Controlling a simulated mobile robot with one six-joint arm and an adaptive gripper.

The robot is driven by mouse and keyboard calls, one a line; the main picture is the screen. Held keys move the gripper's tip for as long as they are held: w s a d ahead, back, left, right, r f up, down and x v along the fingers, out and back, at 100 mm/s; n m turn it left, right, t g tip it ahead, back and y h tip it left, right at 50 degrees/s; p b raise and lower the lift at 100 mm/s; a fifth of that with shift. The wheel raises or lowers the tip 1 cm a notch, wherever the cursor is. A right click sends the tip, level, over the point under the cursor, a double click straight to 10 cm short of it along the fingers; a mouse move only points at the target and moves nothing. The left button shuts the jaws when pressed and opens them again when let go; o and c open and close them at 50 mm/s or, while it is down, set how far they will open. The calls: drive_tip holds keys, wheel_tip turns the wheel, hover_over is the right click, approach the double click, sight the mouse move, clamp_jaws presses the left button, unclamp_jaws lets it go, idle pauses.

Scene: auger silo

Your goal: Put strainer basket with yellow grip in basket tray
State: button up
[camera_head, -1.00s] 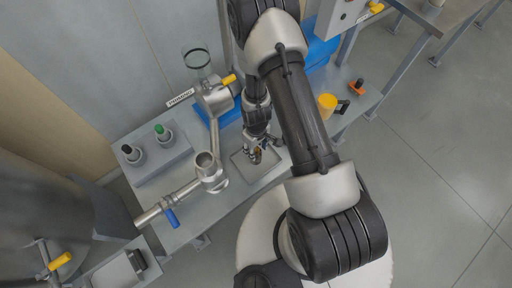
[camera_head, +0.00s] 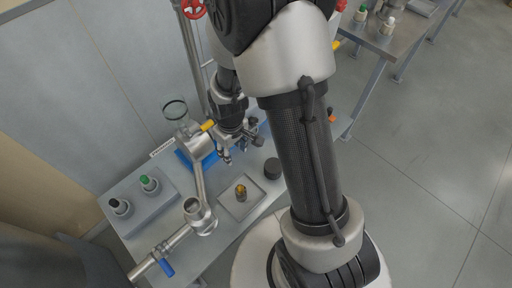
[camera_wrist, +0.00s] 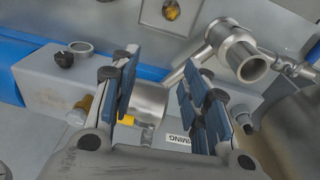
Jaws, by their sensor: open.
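The strainer basket with the yellow grip (camera_head: 241,191) sits inside the shallow grey basket tray (camera_head: 233,211) on the bench. In the wrist view its yellow grip (camera_wrist: 172,10) shows at the top edge, with part of the tray (camera_wrist: 150,19) around it. My gripper (camera_head: 235,154) is open and empty, above the bench behind the tray and apart from the basket. Its blue-padded fingers (camera_wrist: 160,95) stand wide apart in the wrist view. The basket's lower body is too small to make out.
An open-topped metal strainer housing (camera_head: 193,206) on a pipe with a blue handle (camera_head: 167,268) stands left of the tray. A dark round piece (camera_head: 272,168) lies right of it.

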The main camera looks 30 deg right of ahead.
drive_tip(key=s+r+m+t, duration=0.1)
drive_tip(key=s+r, duration=0.4)
drive_tip(key=r, duration=0.6)
drive_tip(key=s+r+m+t, duration=0.2)
drive_tip(key=s+r, duration=0.3)
drive_tip(key=r, duration=0.7)
drive_tip(key=s+r+m, duration=0.1)
drive_tip(key=s+r, duration=0.3)
drive_tip(key=s, duration=0.3)
drive_tip(key=shift+s+t, duration=0.25)
drive_tip(key=shift+t, duration=0.05)
